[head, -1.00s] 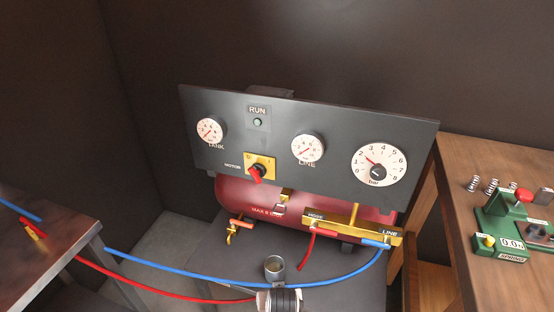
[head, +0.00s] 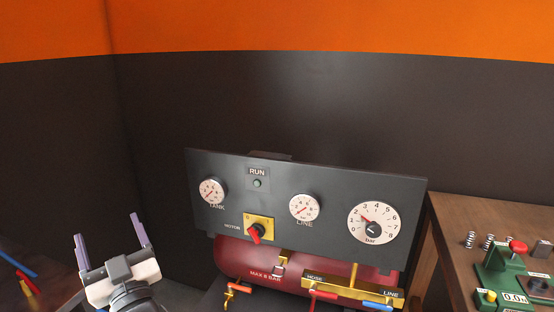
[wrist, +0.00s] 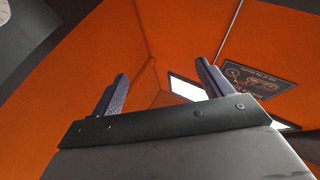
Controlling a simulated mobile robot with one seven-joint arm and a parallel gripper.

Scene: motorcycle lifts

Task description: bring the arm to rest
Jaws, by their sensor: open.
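My gripper (head: 110,241) is raised at the lower left in the head view, its two purple-grey fingers pointing up and spread apart. Nothing is between them. In the wrist view my gripper (wrist: 160,92) also shows open and empty against orange wall. It is apart from the compressor panel (head: 330,190), which stands to its right. The lower part of my arm runs out of the head view at the bottom edge.
A red compressor tank (head: 228,252) sits below the panel. A red motor switch (head: 255,234) and several gauges are on the panel. A wooden bench (head: 450,250) with a green spring tester (head: 500,268) is at right. A dark sign (wrist: 248,82) shows in the wrist view.

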